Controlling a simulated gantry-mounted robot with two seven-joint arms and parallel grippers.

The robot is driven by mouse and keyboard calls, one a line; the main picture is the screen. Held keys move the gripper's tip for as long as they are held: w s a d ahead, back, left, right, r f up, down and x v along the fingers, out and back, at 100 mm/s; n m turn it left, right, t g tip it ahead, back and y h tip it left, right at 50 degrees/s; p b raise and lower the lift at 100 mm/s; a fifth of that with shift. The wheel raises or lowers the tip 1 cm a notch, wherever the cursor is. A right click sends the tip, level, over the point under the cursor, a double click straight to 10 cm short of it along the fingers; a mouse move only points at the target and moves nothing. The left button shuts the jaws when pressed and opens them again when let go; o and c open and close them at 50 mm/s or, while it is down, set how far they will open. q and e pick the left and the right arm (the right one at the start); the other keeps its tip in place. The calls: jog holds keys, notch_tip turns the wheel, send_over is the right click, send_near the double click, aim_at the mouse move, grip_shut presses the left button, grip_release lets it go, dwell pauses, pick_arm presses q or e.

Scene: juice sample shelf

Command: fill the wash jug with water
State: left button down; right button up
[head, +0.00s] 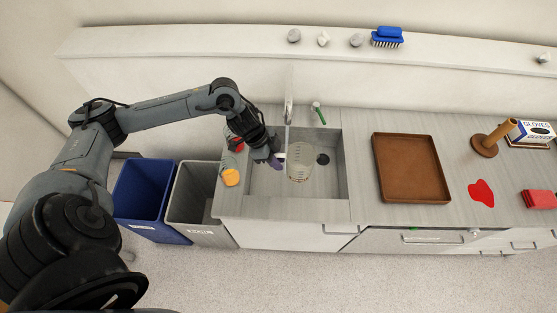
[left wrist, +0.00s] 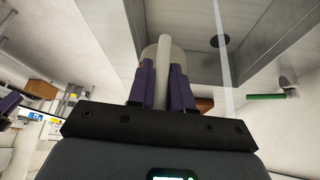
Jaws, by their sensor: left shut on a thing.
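The wash jug (head: 300,168) is a clear beaker-like vessel with markings, held over the sink basin (head: 333,185). My left gripper (head: 280,161) is shut on its pale handle, which shows between the purple fingers in the left wrist view (left wrist: 163,68). The jug looks roughly upright; its water level cannot be told. The tap (head: 289,95) stands behind the sink, with a green-handled lever (head: 318,112) to its right. A thin pale streak, like running water, hangs below the tap near the jug; whether it enters the jug is unclear. My right gripper is out of view.
An orange-topped item (head: 231,177) and a red-and-dark item (head: 236,145) stand on the counter left of the sink. Blue (head: 145,195) and grey (head: 198,205) bins are below. A brown tray (head: 411,168) lies right of the sink, beyond it a red patch (head: 481,193).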

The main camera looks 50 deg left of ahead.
pick_arm(q)
jog(key=w+a, duration=0.2)
jog(key=a, duration=0.7)
jog(key=shift+w, duration=0.3)
jog(key=shift+d, duration=0.1)
dwell(6.2)
